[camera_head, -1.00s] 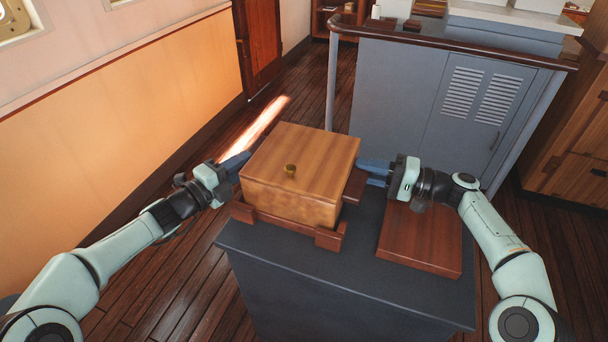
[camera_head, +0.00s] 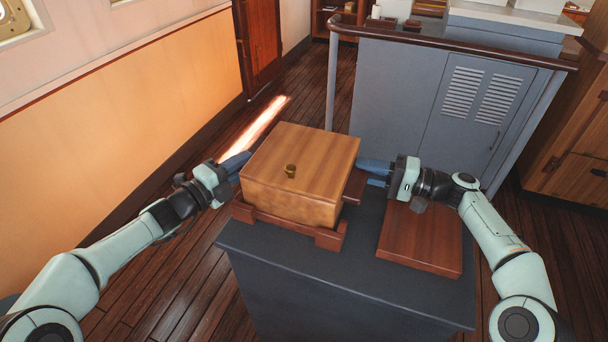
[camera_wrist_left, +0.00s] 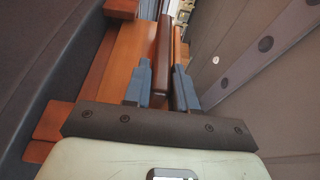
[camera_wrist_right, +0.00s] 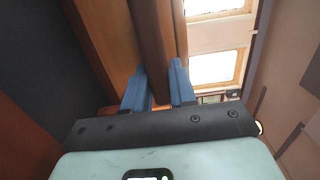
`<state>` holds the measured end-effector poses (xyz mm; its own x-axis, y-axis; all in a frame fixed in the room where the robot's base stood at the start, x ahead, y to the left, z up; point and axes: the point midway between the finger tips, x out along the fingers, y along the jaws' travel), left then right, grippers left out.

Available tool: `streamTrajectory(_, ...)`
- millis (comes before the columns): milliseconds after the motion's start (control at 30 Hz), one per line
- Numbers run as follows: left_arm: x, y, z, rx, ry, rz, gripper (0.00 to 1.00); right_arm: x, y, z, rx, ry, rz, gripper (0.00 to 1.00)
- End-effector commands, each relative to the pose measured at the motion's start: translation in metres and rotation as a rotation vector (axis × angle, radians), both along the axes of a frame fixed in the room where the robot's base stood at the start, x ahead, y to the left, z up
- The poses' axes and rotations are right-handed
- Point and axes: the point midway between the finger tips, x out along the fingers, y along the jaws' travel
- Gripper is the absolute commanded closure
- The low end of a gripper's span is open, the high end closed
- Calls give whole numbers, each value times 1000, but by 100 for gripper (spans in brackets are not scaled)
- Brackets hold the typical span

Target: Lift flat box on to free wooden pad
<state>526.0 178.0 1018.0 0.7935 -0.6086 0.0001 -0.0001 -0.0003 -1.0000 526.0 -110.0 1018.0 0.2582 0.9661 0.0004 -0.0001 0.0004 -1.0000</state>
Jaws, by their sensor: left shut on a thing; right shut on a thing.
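My right gripper (camera_head: 366,172) is at the right side, shut on the other handle (camera_wrist_right: 152,45). Whether the box's underside touches the cradle is hidden. The free wooden pad (camera_head: 420,238) lies bare on the pedestal's right, below my right gripper.
The dark pedestal top (camera_head: 345,275) is clear in front of the cradle and between it and the pad. A grey console (camera_head: 430,100) with a wooden rail stands behind. An orange wall panel (camera_head: 120,120) is on the left.

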Motion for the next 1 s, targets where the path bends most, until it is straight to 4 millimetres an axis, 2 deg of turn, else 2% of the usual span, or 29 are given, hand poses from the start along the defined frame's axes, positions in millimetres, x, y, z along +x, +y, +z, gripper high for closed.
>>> streamTrajectory(667,0,0,3,-1,-4,0,100,0,-1,2,1,-2,-3,100)
streamTrajectory(867,0,0,11,0,-7,0,100,0,-1,11,2,-6,-4,100)
streamTrajectory(1000,0,1,23,-1,-11,1,100,1,-1,23,2,-10,-4,100)
